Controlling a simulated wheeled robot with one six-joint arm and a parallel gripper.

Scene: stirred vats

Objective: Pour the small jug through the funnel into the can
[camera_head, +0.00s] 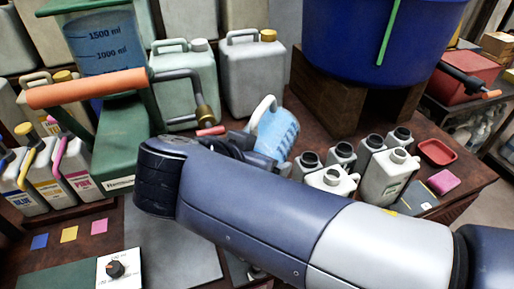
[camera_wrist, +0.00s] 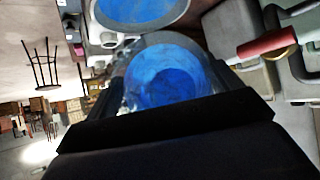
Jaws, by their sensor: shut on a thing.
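The small jug (camera_head: 277,133) is light blue with a white handle and looks tilted in the head view. My gripper (camera_head: 243,142) is shut on it, partly hidden behind my forearm. In the wrist view the jug (camera_wrist: 165,75) shows blue liquid inside, between the dark jaws. Several small grey cans stand right of the jug, among them a pale can with a handle (camera_head: 333,180) and a taller can (camera_head: 388,177). I cannot tell which can is the task's can. I cannot make out a funnel; my arm hides part of the bench.
A large blue vat (camera_head: 375,40) stands on wooden blocks (camera_head: 325,95) behind. Big jerrycans (camera_head: 253,75) line the back. A red dish (camera_head: 437,152) and a pink sponge (camera_head: 444,182) lie at right.

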